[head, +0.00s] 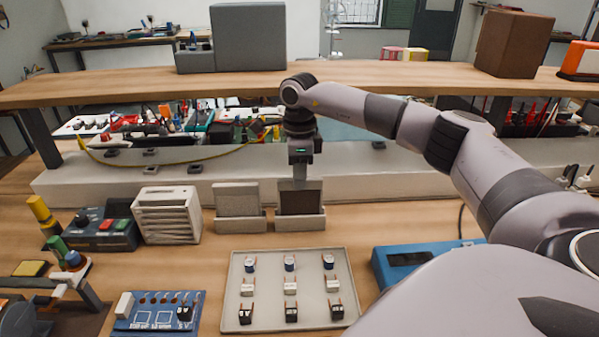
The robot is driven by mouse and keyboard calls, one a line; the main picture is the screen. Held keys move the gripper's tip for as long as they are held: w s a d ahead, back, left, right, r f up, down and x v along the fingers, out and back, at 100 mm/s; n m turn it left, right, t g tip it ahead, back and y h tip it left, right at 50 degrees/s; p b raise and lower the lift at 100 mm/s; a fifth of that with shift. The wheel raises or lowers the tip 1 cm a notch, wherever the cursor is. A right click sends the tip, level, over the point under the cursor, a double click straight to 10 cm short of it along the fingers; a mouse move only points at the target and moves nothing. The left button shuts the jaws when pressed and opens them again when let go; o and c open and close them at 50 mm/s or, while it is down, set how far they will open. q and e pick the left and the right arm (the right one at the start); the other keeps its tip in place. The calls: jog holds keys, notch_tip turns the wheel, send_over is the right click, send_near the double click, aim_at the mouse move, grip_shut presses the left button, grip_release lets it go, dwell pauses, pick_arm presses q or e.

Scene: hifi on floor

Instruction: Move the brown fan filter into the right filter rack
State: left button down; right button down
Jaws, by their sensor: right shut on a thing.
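The brown fan filter (301,201) is a thin dark panel standing upright at the right filter rack (300,223). Its lower edge is hidden behind the rack's pale front wall, so I cannot tell whether it rests on the bottom. My right gripper (299,182) points down from above and is shut on the filter's top edge. The left filter rack (239,225) stands just to the left and holds a grey filter (237,201). My left gripper is out of view.
A white vented box (167,215) stands left of the racks. A tray (240,325) of small parts lies in front, with a blue device (400,257) to its right. A wooden shelf (130,84) runs above and behind. A pale ledge (370,181) is behind the racks.

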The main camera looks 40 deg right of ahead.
jog(key=c, duration=0.6)
grip_release()
jog(key=shift+f, duration=0.1)
notch_tip(320, 180, up, 2)
jog(key=shift+r+p, duration=0.25)
jog(key=shift+p, duration=0.9)
jog(key=shift+r+p, duration=0.35)
jog(key=shift+r, duration=1.45)
